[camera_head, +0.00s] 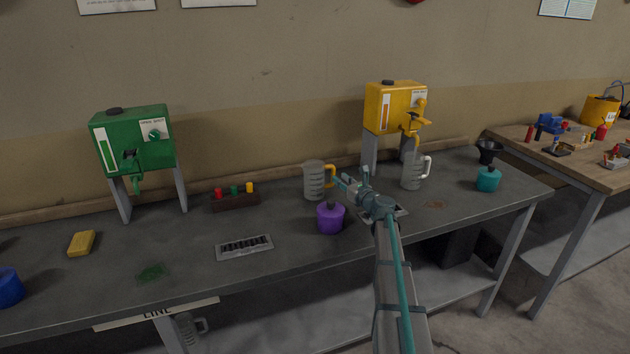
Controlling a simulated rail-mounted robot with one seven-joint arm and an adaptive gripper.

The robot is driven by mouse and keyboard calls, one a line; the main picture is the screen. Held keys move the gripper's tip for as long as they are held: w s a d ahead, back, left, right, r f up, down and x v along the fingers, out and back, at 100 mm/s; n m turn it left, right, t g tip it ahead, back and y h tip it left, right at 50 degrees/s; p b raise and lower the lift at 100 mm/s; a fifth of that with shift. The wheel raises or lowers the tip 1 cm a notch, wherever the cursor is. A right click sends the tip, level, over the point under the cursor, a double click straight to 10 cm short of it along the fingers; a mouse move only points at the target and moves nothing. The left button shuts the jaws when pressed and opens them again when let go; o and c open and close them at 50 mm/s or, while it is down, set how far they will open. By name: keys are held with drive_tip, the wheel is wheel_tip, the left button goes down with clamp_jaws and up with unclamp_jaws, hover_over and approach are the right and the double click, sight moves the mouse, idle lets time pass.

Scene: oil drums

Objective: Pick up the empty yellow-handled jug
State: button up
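The clear jug with the yellow handle (313,183) stands upright on the grey bench, left of the yellow dispenser, with its handle on the right side. No liquid shows in it, but it is small in view. My gripper (346,184) is just right of the handle, pointing left at about the handle's height. The fingers are too small to tell whether they are open or shut, or whether they touch the handle. The jug stands level on the bench.
A purple container (330,218) stands close in front of the jug. A white-handled jug (411,177) is under the yellow dispenser (393,108). A rack with colored caps (234,201) is to the left, near the green dispenser (133,140). A teal container (488,180) stands right.

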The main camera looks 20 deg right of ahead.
sight(333, 184)
drive_tip(key=shift+w+a+f+p, duration=0.1)
drive_tip(key=shift+w+a+p, duration=0.1)
drive_tip(key=shift+w, duration=0.75)
drive_tip(key=shift+w+a+f+p, duration=0.1)
drive_tip(key=shift+w+a+p, duration=0.1)
drive_tip(key=shift+w, duration=0.7)
drive_tip(key=shift+w+a+f+p, duration=0.1)
drive_tip(key=shift+w+a+p, duration=0.1)
drive_tip(key=shift+w, duration=0.75)
clamp_jaws()
